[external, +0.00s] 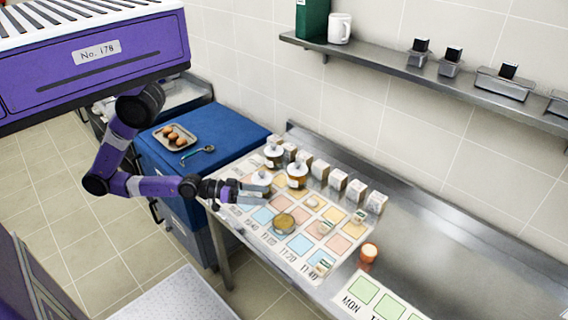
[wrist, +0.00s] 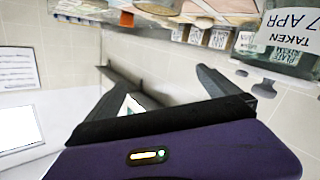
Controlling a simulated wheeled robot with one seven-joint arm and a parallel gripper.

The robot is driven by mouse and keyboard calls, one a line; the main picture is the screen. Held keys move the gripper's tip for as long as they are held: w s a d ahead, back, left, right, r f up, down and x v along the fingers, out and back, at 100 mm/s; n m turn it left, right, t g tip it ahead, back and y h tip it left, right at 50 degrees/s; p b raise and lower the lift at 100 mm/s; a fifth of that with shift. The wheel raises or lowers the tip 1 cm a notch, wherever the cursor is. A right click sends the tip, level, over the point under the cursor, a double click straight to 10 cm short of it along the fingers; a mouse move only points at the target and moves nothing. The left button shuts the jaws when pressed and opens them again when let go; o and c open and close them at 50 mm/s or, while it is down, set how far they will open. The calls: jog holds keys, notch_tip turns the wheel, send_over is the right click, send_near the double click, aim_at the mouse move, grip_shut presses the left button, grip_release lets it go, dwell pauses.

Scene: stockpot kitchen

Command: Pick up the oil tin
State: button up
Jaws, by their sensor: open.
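No thing in view is clearly marked as the oil tin. A dark green box-shaped container (external: 312,18), which may be it, stands upright on the wall shelf and is cut off by the top edge in the external view. My gripper (external: 234,191) is open, low over the left end of the steel counter, far from the green container. A labelled jar (external: 261,184) is close to the fingertips; I cannot tell if they touch. In the wrist view my open gripper (wrist: 158,78) has nothing between its fingers, and a labelled jar (wrist: 290,35) shows at upper right.
A white mug (external: 340,28) stands beside the green container on the shelf (external: 390,66). A blue worktop (external: 225,130) holds a tray of eggs (external: 174,137).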

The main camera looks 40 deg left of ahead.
aim_at(282, 220)
jog(key=f+m+g, duration=0.1)
jog(key=f, duration=0.1)
jog(key=s+d+f+m+y, duration=0.1)
jog(key=f+m, duration=0.1)
jog(key=f, duration=0.1)
jog(key=f+m+g, duration=0.1)
jog(key=f+m, duration=0.1)
jog(key=shift+s+d+f+g+y+p, duration=0.2)
jog(key=shift+s+g+y+p, duration=0.1)
jog(key=shift+y+p, duration=0.1)
jog(key=shift+w+d+f, duration=0.35)
jog(key=shift+w+d, duration=0.05)
jog(key=shift+d, duration=0.1)
jog(key=x, duration=0.1)
jog(key=p+x, duration=0.1)
jog(key=x, duration=0.3)
jog(key=shift+w+d+r+p, duration=0.15)
jog(key=shift+w+p, duration=0.15)
jog(key=shift+p, duration=0.1)
jog(key=shift+w+d+f, duration=0.2)
jog(key=shift+d+f, duration=0.05)
jog(key=c, duration=1.7)
